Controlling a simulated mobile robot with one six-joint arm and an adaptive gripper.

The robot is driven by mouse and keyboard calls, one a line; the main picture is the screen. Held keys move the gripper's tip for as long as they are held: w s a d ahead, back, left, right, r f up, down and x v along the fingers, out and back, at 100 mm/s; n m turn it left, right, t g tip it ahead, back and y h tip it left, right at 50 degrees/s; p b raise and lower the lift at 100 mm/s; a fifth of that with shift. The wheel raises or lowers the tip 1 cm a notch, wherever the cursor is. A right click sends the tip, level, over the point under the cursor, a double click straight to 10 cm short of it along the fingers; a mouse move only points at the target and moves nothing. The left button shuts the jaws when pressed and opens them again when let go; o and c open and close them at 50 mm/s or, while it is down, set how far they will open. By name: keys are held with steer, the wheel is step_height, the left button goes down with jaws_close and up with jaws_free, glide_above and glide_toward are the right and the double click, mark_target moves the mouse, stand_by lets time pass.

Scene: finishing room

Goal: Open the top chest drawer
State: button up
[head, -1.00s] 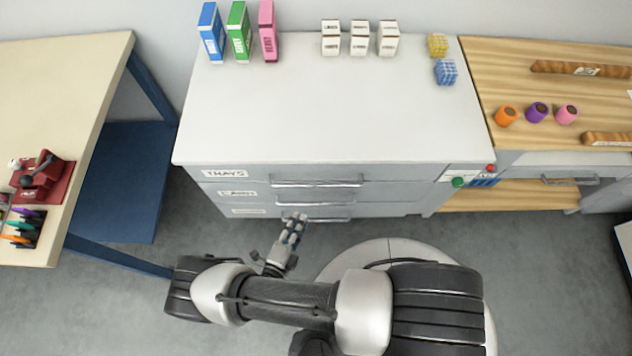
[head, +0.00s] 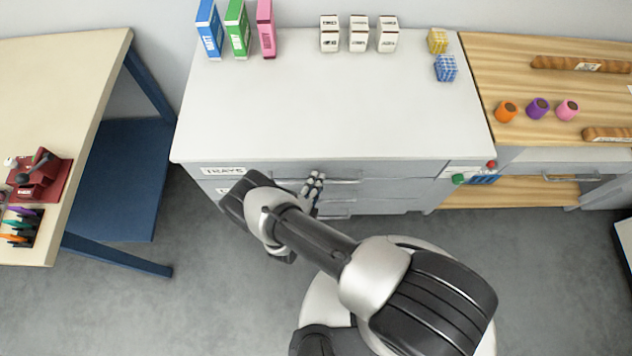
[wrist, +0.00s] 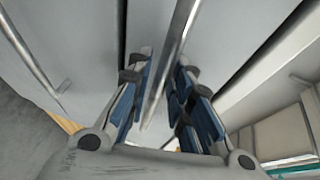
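The grey chest's top drawer front (head: 400,172) carries a "TRAYS" label (head: 222,171) and looks shut. Its bar handle (head: 345,181) is partly covered by my gripper (head: 314,184) in the head view. In the wrist view, a metal bar handle (wrist: 174,62) runs between the two blue-padded fingers of my gripper (wrist: 160,90). The fingers are apart, with gaps beside the bar, the smaller one on the right. Whether either finger touches the bar is not clear.
Lower drawers with a handle (head: 335,217) sit below. The white chest top (head: 320,110) holds boxes and small blocks at the back, with its middle clear. A cream table (head: 60,90) stands left, a wooden bench (head: 510,65) right. Grey floor is open in front.

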steer(key=shift+c, duration=0.5)
jaws_close()
